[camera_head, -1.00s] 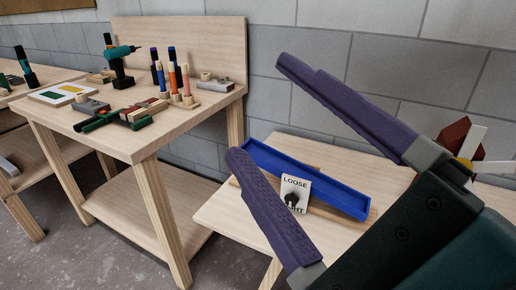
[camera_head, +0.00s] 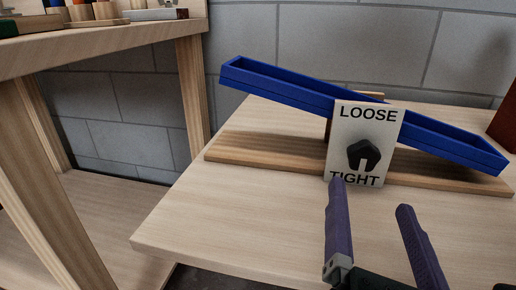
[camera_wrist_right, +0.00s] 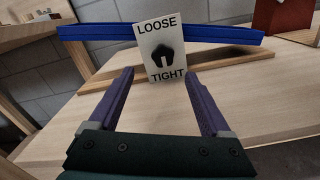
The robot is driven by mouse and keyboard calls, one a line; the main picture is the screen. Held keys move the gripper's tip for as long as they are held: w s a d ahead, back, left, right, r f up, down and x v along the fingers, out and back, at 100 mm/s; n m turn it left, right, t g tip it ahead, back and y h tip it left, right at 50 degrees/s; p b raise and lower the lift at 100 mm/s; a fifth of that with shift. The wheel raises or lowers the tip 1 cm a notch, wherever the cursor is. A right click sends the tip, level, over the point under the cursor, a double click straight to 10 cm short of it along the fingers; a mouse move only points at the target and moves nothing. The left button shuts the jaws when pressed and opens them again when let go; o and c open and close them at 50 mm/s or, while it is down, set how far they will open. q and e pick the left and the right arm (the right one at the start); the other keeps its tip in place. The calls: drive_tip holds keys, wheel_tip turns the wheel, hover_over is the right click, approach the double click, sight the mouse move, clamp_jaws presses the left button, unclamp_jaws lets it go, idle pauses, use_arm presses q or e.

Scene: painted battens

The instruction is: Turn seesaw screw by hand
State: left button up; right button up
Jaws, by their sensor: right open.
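The seesaw has a blue trough (camera_head: 275,86) tilted down to the right in the head view, above a wooden base board (camera_head: 262,154) on a low table. A white plate (camera_head: 344,128) on its front reads LOOSE at the top and TIGHT at the bottom. A black screw knob (camera_head: 364,154) sits in the plate's middle, its white mark pointing down towards TIGHT. My right gripper (camera_head: 370,194) is open and empty, its purple fingers in front of and below the knob. In the right wrist view the knob (camera_wrist_right: 163,56) lies ahead, between and beyond the fingertips (camera_wrist_right: 158,76). My left gripper is not in view.
A taller wooden bench (camera_head: 100,42) with several items on it stands at the left. A dark red object (camera_head: 503,125) is at the right edge. The grey block wall (camera_head: 340,45) is behind. The table's front left is clear.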

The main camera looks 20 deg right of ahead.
sight(365, 158)
drive_tip(key=x, duration=0.4)
drive_tip(key=b+x, duration=0.1)
drive_tip(key=x, duration=0.4)
drive_tip(key=shift+w+d+f, duration=0.1)
drive_tip(key=shift+d, duration=0.35)
drive_tip(key=shift+c, duration=0.2)
clamp_jaws()
